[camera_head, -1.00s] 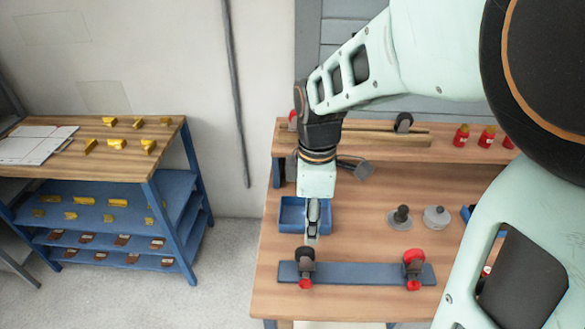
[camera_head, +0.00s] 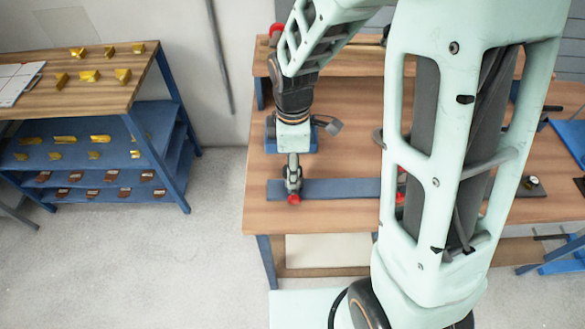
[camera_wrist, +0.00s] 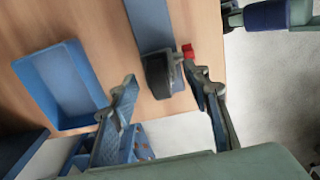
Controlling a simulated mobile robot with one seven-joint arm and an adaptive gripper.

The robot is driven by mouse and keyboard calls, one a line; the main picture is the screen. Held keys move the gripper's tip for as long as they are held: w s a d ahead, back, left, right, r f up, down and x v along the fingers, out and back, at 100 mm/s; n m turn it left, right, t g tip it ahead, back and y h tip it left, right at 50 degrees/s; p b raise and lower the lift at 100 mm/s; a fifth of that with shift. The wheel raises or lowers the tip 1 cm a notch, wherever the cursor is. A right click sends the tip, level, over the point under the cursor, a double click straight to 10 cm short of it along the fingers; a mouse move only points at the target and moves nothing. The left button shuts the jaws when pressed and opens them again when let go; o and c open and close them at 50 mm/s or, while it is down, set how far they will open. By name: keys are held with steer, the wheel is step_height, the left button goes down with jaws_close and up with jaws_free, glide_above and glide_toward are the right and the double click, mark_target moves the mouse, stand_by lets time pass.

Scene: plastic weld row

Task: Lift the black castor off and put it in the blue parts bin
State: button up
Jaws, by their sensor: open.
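The black castor (camera_wrist: 158,76) stands on the left end of the blue plate (camera_head: 338,189), with a small red part (camera_wrist: 188,51) beside it. The blue plate also shows in the wrist view (camera_wrist: 150,28). My gripper (camera_head: 293,176) is over that end of the plate and mostly hides the castor in the head view. In the wrist view my open gripper (camera_wrist: 160,80) has one finger on each side of the castor, with gaps showing; exact depth is unclear. The blue parts bin (camera_wrist: 38,88) looks empty in the wrist view; in the head view it is largely hidden behind my wrist.
The wooden bench (camera_head: 262,216) carries the plate and bin. A second red part (camera_head: 401,197) at the plate's right is partly hidden by my arm. A shelf unit (camera_head: 150,140) with yellow parts stands left. Bare floor lies between shelf and bench.

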jaws_close()
stand_by(0.3)
